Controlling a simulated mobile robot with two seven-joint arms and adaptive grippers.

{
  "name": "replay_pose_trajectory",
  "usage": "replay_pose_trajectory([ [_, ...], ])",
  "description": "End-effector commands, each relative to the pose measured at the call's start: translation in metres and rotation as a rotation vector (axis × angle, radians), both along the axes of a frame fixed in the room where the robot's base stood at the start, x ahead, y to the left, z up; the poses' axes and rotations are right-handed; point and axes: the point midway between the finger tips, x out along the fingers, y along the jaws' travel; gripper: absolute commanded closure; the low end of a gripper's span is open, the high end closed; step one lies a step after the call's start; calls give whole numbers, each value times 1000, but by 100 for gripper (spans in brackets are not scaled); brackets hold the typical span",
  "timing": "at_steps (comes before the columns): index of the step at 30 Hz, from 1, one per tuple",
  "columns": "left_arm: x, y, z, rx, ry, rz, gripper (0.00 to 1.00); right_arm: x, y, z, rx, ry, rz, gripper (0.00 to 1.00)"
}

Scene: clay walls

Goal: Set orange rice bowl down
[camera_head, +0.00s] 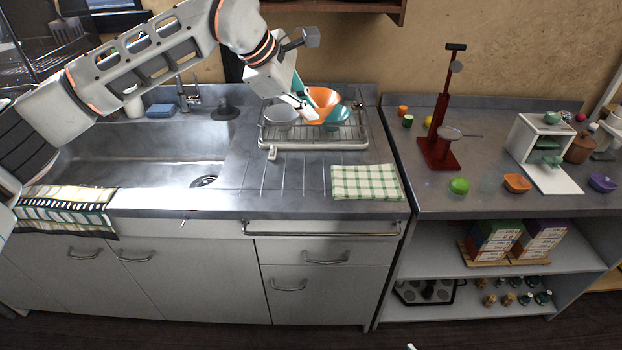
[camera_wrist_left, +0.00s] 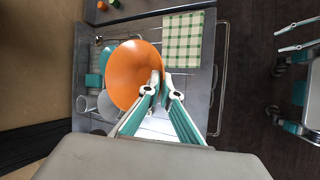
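The orange rice bowl (camera_head: 322,97) is over the dish rack (camera_head: 315,144) beside the sink, tilted in the head view. It also shows large in the left wrist view (camera_wrist_left: 130,75). My left gripper (camera_head: 307,113) is at the bowl's near left side. In the left wrist view its two fingers (camera_wrist_left: 159,82) are closed in on the bowl's rim. Whether the bowl's underside touches the rack is hidden. My right gripper (camera_wrist_left: 278,42) shows at the right edge of the left wrist view, its fingers apart and empty, far from the bowl.
A teal bowl (camera_head: 337,117) and a grey-white cup (camera_head: 281,115) stand in the rack close to the orange bowl. A green checked cloth (camera_head: 366,182) lies on the counter at right. The sink (camera_head: 140,150) is left. The ribbed drainboard in front is clear.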

Motion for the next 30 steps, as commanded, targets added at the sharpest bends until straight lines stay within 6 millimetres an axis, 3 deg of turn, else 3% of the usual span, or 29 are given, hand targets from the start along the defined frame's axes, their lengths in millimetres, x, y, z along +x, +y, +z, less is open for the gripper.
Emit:
replay_pose_trajectory([
  [3, -1, 1, -34, 0, 8, -1, 100, 0, 0, -2, -2, -1, 2, 60],
  [12, -2, 1, -106, -1, 8, -1, 100, -1, -4, -7, -11, 3, 0, 60],
  [18, -1, 1, -133, -1, 3, -1, 100, -3, -5, -9, -15, 6, -2, 60],
  [25, -1, 1, -147, -1, 3, -1, 100, -4, -5, -12, -17, 10, -1, 60],
  [30, -1, 0, -174, 0, 6, -2, 100, -6, -5, -16, -18, 15, 1, 60],
])
